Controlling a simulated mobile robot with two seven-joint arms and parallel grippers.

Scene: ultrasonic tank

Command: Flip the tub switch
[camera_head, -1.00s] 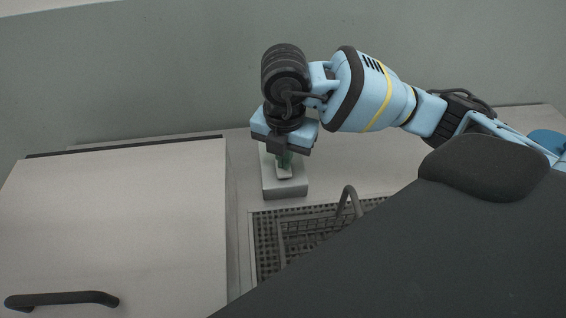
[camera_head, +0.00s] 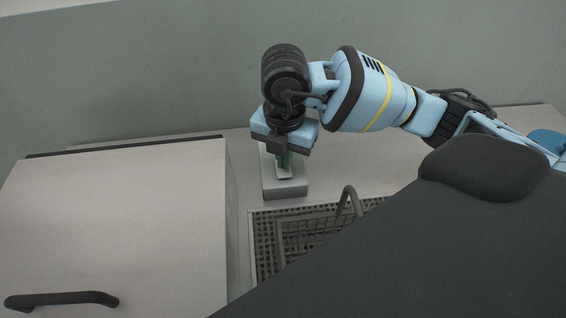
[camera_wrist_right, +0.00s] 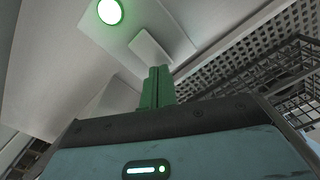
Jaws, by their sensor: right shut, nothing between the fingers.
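The switch box (camera_head: 286,190) is a pale grey block beside the tub, with a small light rocker plate (camera_head: 284,173) on its top. In the right wrist view the rocker (camera_wrist_right: 149,47) is a pale tilted plate, and a round green light (camera_wrist_right: 110,12) glows beside it. My right gripper (camera_head: 285,160) points down over the switch box. Its green fingers (camera_wrist_right: 158,86) are shut together and empty, with their tips at or very near the rocker's edge. I cannot tell whether they touch it. My left gripper is not in view.
The tub (camera_head: 262,250) holds a dark wire basket (camera_head: 310,232) with a raised handle (camera_head: 347,200), just in front of the switch box. A large pale lid or panel (camera_head: 120,220) with a dark handle (camera_head: 62,299) fills the left. A green-grey wall stands behind.

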